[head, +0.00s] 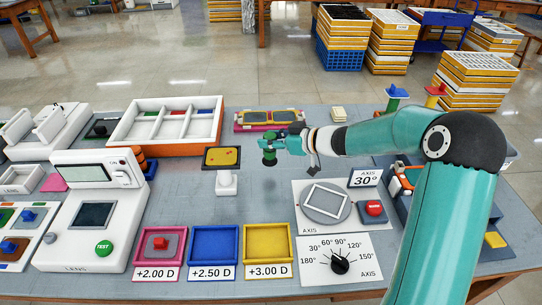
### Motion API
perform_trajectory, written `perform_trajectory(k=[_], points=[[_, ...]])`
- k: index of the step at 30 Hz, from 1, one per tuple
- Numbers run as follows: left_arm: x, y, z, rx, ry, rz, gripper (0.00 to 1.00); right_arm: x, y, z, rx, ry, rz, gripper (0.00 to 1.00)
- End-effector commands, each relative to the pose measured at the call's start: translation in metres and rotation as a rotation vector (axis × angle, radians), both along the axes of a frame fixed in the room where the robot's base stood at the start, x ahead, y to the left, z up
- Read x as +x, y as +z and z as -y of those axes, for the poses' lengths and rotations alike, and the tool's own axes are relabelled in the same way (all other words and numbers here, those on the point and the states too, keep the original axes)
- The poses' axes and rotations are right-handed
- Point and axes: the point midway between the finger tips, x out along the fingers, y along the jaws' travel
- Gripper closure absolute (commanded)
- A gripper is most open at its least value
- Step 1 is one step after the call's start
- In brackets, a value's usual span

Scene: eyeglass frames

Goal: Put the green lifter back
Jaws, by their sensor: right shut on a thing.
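My right gripper (283,142) is shut on the green lifter (269,158), a small dark green piece that hangs below the fingers. It is just right of a small yellow-topped plate on a white stand (228,182), in front of a pink tray (269,120). I cannot tell whether the lifter touches the table. The fingers partly hide it. My left gripper is out of view.
A white three-compartment tray (163,147) stands at the back left. Pink, blue (213,262) and yellow (267,262) trays line the front. A blue-and-green piece (396,97) and a red-and-yellow piece (436,93) stand at the back right.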

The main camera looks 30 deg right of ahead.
Motion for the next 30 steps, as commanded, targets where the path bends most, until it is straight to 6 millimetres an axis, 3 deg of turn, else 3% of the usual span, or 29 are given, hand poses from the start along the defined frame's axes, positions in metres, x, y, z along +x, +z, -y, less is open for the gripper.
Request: perform_trajectory(k=[4,9,22,23,27,30], points=[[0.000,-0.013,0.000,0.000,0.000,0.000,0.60,0.000,-0.030,0.000,0.004,0.000,-0.005,1.00],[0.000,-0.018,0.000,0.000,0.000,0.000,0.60,0.000,-0.049,-0.001,0.002,0.002,-0.002,1.00],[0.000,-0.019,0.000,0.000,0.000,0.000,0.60,0.000,-0.054,-0.001,0.002,0.001,-0.001,1.00],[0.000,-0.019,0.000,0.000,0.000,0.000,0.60,0.000,-0.054,-0.001,0.001,0.001,-0.002,0.62],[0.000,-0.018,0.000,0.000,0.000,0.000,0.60,0.000,-0.054,-0.001,0.001,0.001,-0.002,0.39],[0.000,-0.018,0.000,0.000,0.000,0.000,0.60,0.000,-0.054,-0.001,0.001,0.001,-0.002,0.39]])
